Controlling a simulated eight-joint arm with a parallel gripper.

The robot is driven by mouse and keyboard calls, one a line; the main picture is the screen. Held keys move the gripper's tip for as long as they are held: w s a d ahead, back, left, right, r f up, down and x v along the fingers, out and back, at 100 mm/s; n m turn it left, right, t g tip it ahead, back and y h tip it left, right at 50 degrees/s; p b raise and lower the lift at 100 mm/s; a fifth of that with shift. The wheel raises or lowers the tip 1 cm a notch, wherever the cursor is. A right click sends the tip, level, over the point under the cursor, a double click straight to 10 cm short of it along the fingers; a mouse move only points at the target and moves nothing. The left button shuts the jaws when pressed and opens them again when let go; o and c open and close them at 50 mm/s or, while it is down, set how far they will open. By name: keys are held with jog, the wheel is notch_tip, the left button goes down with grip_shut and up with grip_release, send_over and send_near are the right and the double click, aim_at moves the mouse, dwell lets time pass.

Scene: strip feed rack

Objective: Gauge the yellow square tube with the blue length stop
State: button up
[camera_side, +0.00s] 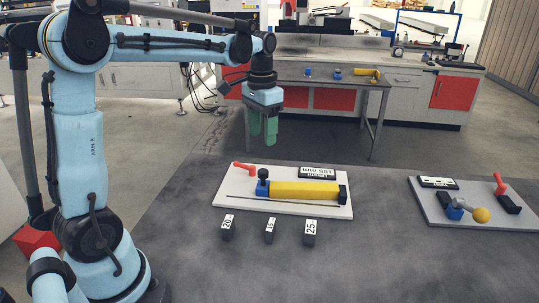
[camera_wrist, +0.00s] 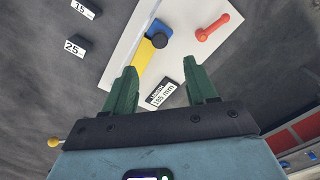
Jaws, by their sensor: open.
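The yellow square tube (camera_side: 305,190) lies on a white board (camera_side: 226,198), with a black end block (camera_side: 343,194) at its right end. The blue length stop (camera_side: 262,189) with a black knob (camera_side: 263,174) stands at the tube's left end; I cannot tell whether they touch. In the wrist view the yellow tube (camera_wrist: 144,62) shows partly behind my left finger, with the black knob (camera_wrist: 156,40) beyond it. My gripper (camera_side: 263,138) has green fingers, is open and empty, and hangs above and behind the board's left part. It also shows in the wrist view (camera_wrist: 163,72).
A red lever (camera_side: 244,168) and a label plate (camera_side: 317,172) are on the board, and a thin rod lies along its front. Blocks marked 20 (camera_side: 227,228), 15 (camera_side: 270,231) and 25 (camera_side: 310,232) stand in front. A second board (camera_side: 445,214) with a yellow ball (camera_side: 481,215) is at right.

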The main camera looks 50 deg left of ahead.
aim_at(263, 171)
notch_tip(263, 171, down, 11)
jog(key=shift+f, duration=0.1)
dwell(0.4)
jog(key=shift+c, duration=0.2)
grip_shut()
